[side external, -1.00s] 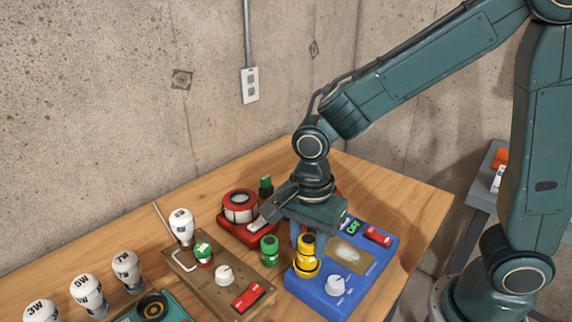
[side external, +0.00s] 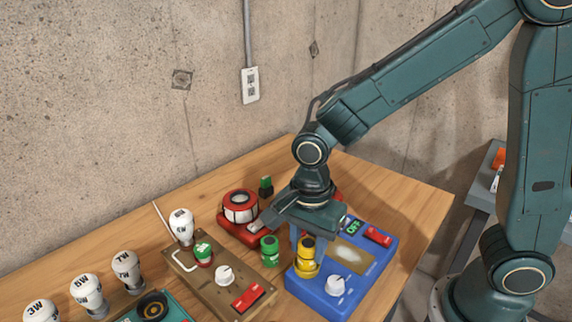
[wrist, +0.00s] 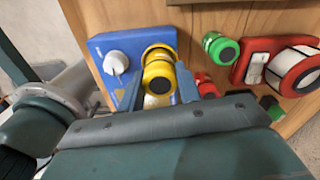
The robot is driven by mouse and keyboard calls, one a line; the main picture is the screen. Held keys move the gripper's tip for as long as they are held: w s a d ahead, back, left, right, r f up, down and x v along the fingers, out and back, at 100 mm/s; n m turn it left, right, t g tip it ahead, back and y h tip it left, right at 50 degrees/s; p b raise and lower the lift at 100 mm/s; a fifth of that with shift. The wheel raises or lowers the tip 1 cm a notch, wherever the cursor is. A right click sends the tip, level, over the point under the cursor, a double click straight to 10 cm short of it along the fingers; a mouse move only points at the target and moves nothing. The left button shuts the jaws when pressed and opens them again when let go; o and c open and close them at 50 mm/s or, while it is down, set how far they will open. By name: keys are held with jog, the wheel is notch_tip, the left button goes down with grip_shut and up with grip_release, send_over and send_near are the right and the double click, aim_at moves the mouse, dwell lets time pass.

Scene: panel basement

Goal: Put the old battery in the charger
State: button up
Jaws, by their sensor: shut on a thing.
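The blue charger (side external: 318,296) lies at the table's front right, with a white knob, a red switch and a display reading OFF. A yellow battery (side external: 306,251) stands upright at the charger's left end, its dark end up. My gripper (side external: 306,243) points down over it. In the wrist view, the fingers of my gripper (wrist: 159,90) sit on either side of the yellow battery (wrist: 158,80), shut on it. A yellow ringed part (wrist: 158,53) of the charger area shows just beyond. Whether the battery is fully seated is hidden.
A green battery (side external: 269,250) stands left of the charger. A brown board (side external: 205,268) with a bulb, knob and red switch is further left. A red device (side external: 239,210) stands behind, and a red piece (wrist: 205,85) is close to my finger.

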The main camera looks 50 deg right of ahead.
aim_at(309, 242)
jog(key=shift+f, duration=0.15)
jog(key=o, duration=0.8)
jog(key=shift+c, duration=0.2)
jog(key=shift+r, duration=0.2)
notch_tip(309, 242, up, 11)
jog(key=shift+f, duration=0.15)
dwell(0.8)
jog(key=shift+d, duration=0.1)
dwell(0.4)
jog(key=s+d+r+n+t, duration=0.3)
jog(key=s+d+n+t, duration=0.2)
jog(key=s+d+n, duration=0.6)
jog(key=d+n, duration=0.1)
jog(key=n, duration=0.4)
jog(key=shift+s+d+r+t, duration=0.25)
jog(key=shift+s+r+t, duration=0.05)
jog(key=shift+r, duration=0.1)
